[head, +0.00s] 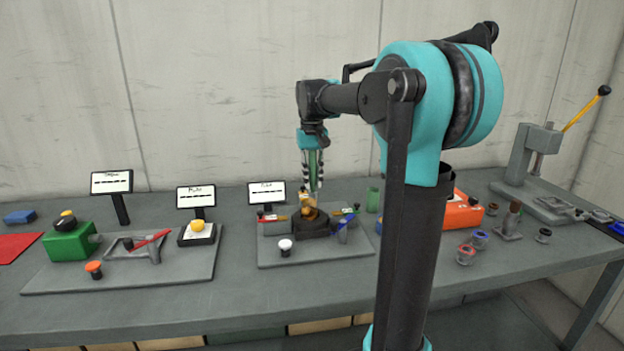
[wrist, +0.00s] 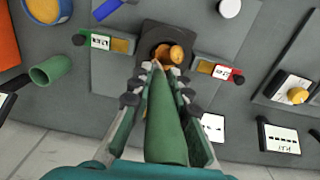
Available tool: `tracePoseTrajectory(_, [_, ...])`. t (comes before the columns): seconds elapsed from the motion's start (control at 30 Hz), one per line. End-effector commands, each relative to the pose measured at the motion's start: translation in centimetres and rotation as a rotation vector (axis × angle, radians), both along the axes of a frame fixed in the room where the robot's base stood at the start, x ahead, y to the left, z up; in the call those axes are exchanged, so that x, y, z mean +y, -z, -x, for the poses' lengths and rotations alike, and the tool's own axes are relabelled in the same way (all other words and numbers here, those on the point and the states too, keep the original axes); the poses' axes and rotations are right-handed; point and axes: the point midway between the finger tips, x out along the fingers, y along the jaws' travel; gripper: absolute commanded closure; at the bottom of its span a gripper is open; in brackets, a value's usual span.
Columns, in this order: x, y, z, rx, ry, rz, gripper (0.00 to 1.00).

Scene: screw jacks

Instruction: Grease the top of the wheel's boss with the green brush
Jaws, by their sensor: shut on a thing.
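My gripper (head: 313,182) points down over the middle station and is shut on the green brush (wrist: 165,130). The brush's narrow tip points at a brass-coloured wheel (wrist: 172,54) set in a dark round housing (wrist: 153,33). In the head view the wheel (head: 306,208) sits right under the gripper. The tip is at or just over the near edge of the wheel; I cannot tell whether it touches the boss. The fingers and brush partly hide the housing's near side.
A red-tipped gauge (wrist: 217,71) and a green-tipped gauge (wrist: 105,42) flank the housing. An empty green cup (wrist: 52,70) stands to one side. A white knob (head: 286,246) is in front on the plate. Signs (head: 266,194) stand behind. A press (head: 535,160) is at far right.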

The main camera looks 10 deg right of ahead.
Motion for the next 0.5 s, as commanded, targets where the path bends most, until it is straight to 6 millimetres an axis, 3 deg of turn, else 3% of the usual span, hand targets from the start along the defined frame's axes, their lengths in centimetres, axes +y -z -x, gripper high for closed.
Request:
tracePoseTrajectory(0.17, [-0.2,0.1,-0.5,0.000,-0.001,0.000,1.00])
tracePoseTrajectory(0.3, [-0.3,-2.3,-0.7,0.000,-0.001,0.000,1.00])
tracePoseTrajectory(0.5, [-0.4,-4.0,-1.0,0.000,-0.001,0.000,1.00])
